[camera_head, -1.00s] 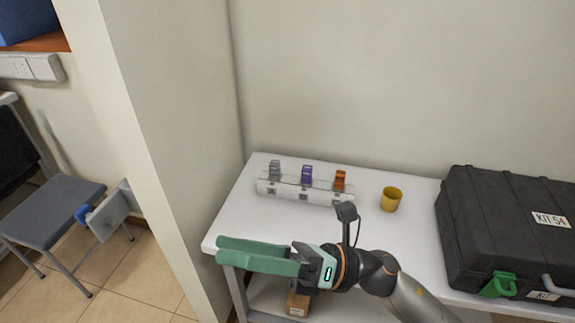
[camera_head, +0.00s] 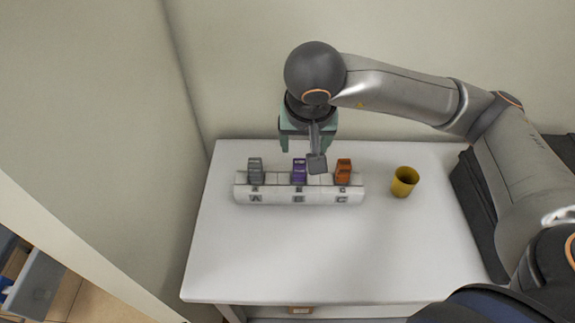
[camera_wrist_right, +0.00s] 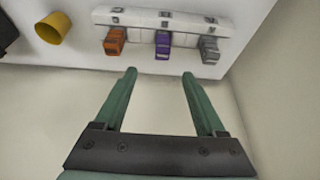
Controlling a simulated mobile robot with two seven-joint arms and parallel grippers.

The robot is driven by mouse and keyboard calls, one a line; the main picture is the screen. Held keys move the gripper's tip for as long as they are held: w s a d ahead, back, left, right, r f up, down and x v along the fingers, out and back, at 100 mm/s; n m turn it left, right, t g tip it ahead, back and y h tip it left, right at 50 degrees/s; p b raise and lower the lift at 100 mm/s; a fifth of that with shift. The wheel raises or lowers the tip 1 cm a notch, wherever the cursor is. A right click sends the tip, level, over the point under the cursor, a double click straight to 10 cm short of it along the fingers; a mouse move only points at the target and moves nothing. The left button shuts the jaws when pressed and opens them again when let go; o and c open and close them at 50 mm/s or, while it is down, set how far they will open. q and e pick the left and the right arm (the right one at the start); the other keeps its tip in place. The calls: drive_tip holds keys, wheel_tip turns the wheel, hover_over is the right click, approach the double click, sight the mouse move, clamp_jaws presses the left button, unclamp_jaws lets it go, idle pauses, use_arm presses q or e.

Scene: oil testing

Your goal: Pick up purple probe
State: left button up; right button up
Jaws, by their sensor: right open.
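The purple probe (camera_head: 299,171) stands in the middle slot of a white rack (camera_head: 271,196), between a grey probe (camera_head: 255,171) on the left and an orange probe (camera_head: 343,171) on the right. My right gripper (camera_head: 308,146) is open, with green fingers, at the back of the table behind and above the rack. In the right wrist view, the purple probe (camera_wrist_right: 163,44) lies ahead of the gap between the open fingertips (camera_wrist_right: 160,72), apart from them. Nothing is between the fingers. My left gripper is not in view.
A yellow cup (camera_head: 404,182) stands on the white table (camera_head: 290,255) to the right of the rack. A black case (camera_head: 474,205) is at the right edge, partly hidden by my right arm. The front of the table is clear. A wall rises behind.

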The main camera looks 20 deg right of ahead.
hover_over(299, 164)
drive_tip(key=s, duration=0.3)
wheel_tip(299, 164, down, 5)
drive_tip(key=shift+w+a+x, duration=0.1)
drive_tip(key=shift+a+x, duration=0.1)
drive_tip(key=shift+x, duration=0.9)
drive_tip(key=shift+w+a+x, duration=0.1)
drive_tip(key=shift+a+x, duration=0.05)
drive_tip(key=shift+x, duration=0.9)
drive_tip(key=shift+w+a+x, duration=0.1)
drive_tip(key=shift+a+x, duration=0.1)
drive_tip(key=shift+x, duration=0.9)
drive_tip(key=shift+r, duration=0.1)
drive_tip(key=shift+c, duration=0.2)
clamp_jaws()
